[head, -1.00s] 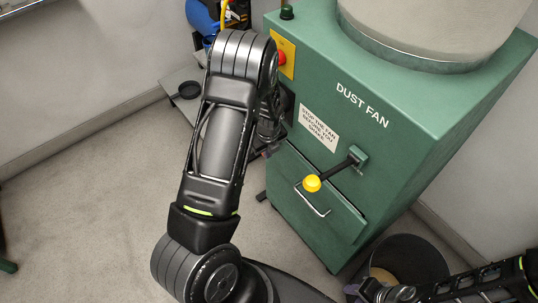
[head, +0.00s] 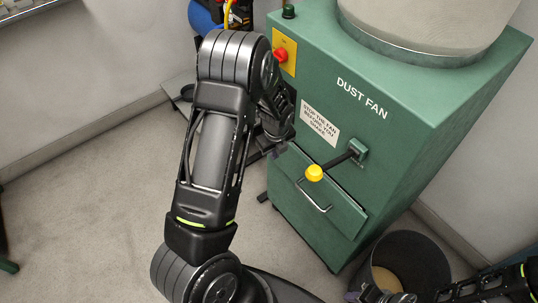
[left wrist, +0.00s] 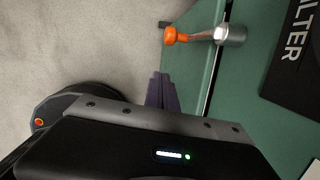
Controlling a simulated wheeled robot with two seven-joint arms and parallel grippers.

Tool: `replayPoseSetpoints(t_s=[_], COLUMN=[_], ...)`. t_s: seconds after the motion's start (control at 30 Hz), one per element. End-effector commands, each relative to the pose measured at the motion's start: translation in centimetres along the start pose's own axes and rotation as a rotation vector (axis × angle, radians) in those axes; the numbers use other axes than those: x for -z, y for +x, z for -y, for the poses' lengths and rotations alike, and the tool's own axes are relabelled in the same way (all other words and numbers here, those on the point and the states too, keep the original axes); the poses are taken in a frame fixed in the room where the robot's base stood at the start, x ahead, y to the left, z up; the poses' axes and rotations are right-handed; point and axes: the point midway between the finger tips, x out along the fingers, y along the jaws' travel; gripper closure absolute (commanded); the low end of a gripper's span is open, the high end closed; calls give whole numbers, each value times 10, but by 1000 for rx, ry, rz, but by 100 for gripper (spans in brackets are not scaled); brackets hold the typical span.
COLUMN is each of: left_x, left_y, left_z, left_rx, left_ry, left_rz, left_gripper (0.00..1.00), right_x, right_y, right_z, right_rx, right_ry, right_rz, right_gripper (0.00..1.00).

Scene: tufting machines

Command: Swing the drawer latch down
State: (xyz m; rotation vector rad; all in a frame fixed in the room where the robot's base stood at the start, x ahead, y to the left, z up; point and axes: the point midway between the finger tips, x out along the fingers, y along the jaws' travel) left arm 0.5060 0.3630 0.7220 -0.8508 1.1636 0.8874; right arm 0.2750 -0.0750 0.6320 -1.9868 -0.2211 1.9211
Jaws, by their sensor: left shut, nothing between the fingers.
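The drawer has a wire handle (head: 314,197). A dark round bin (head: 435,262) stands by the cabinet's lower right. A red button on a yellow plate (head: 287,48) is above the left gripper. A dark plate marked FILTER (left wrist: 294,60) is on the panel.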

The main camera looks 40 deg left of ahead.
Motion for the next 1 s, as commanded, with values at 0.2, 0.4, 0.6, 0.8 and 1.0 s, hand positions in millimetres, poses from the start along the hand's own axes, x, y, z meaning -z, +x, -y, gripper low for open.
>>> replayPoseSetpoints(t_s=[0.2,0.4,0.6,0.8,1.0], left_x=[6,11,12,12,12], left_y=[-51,-78,-84,-84,-84], left_z=[3,2,2,2,2], left_rx=[8,5,3,3,3], left_ry=[-1,0,-1,-1,-1], left_rz=[2,1,1,1,1], left_gripper=[100,100,100,100,100], right_x=[2,1,1,1,1], right_y=[6,6,6,6,6], right_z=[-1,-2,-2,-2,-2], right_rx=[1,1,1,0,1], right_ry=[-1,-1,-1,-1,-1], right_rz=[-3,-3,-3,-3,-3], right_gripper=[66,66,66,66,66])
